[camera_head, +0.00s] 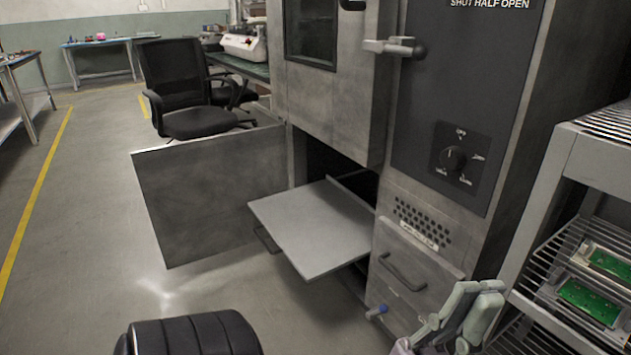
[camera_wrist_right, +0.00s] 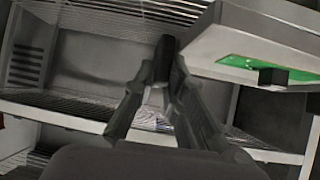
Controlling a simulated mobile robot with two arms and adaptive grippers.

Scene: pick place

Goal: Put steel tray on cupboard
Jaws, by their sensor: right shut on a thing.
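A light steel tray (camera_wrist_right: 262,38) with a green board in it fills the upper right of the right wrist view. The cupboard (camera_head: 335,105) is a tall grey steel cabinet in the head view. Its lower door (camera_head: 205,198) stands open to the left, and a flat plate (camera_head: 312,225) sticks out of the opening, empty.
A wire rack (camera_head: 548,190) stands at the right, with trays holding green boards (camera_head: 588,302) on its shelf. It also shows in the right wrist view (camera_wrist_right: 75,108). A black chair (camera_head: 185,90) stands behind the open door. The floor at left is clear.

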